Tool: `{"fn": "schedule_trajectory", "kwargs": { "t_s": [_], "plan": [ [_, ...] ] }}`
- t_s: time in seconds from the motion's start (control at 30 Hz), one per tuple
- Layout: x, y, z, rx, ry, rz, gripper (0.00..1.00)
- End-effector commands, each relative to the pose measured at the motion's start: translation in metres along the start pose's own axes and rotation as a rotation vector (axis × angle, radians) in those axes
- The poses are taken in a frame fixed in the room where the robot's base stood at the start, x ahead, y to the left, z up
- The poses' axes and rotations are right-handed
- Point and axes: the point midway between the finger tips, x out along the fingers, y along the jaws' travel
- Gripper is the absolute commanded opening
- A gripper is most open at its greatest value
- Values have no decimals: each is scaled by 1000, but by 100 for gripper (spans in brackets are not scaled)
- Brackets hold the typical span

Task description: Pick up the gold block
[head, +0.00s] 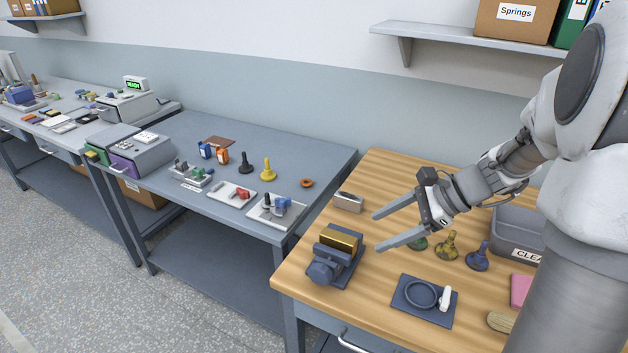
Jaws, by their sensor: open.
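The gold block (339,237) lies across the top of a dark blue-grey vise-like fixture (325,271) near the left front of the wooden table (381,288). The block's top and front face show; its underside is hidden by the fixture. My gripper (374,230) is open, its two long grey fingers pointing left. It is to the right of the gold block and apart from it, with nothing between the fingers.
A small metal holder (348,202) stands behind the fixture. Green, yellow and blue knobbed pieces stand under and right of my gripper. A dark plate with a ring (421,295) lies in front, and a grey bin (518,231) stands at right. A grey bench (240,157) adjoins at left.

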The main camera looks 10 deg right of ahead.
Motion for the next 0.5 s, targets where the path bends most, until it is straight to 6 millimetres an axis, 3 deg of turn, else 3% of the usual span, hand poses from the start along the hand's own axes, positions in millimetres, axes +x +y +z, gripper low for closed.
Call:
{"fn": "schedule_trajectory", "kwargs": {
  "t_s": [0.03, 0.23, 0.4, 0.5],
  "plan": [
    [1, -6, -19, 84, -41, -30, 78],
    [2, -24, -71, 318, -174, -147, 78],
    [1, -30, -94, 415, -232, -203, 78],
    [3, -32, -98, 433, -244, -214, 78]
  ]
}}
